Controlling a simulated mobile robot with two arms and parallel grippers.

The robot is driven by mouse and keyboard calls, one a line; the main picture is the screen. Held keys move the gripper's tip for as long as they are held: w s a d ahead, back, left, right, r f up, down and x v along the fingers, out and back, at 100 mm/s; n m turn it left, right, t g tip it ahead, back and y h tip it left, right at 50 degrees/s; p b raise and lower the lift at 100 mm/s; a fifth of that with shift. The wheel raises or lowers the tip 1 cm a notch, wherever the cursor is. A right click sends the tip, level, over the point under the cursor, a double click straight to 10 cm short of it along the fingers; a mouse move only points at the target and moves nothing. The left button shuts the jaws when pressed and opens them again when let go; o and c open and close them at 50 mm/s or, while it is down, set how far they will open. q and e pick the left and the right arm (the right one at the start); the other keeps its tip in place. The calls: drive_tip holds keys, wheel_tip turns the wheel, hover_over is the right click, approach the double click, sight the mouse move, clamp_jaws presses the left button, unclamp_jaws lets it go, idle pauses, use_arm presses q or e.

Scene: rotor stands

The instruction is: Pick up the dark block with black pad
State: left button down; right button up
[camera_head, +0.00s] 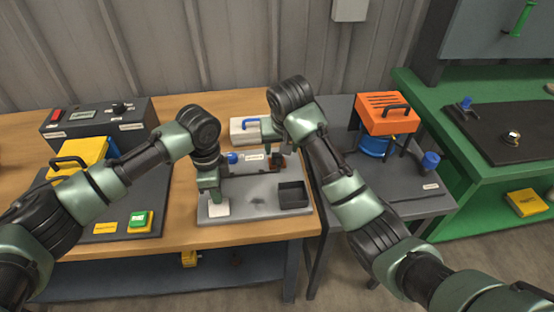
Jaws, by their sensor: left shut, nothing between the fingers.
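A small dark piece (278,160) stands toward the back of the grey fixture plate (240,208); it may be the dark block, but it is too small to make out a black pad. My left gripper (214,194) is shut and empty, pointing down over the plate's left part, beside a small white piece (218,209). It is apart from the dark piece, to its left. My right arm reaches up to the back of the plate. Its wrist (271,128) is near the dark piece, and its fingertips cannot be made out.
An open black tray (292,195) sits at the plate's right. A blue knob (232,157) and a white case (245,130) stand behind. A control box (100,122) and yellow block (80,155) are left. An orange-topped unit (387,113) stands on the grey table at right.

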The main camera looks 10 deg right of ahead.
sight(277, 156)
drive_tip(key=x, duration=0.7)
drive_tip(key=shift+w+a+f, duration=0.1)
drive_tip(key=shift+w+a, duration=0.25)
clamp_jaws()
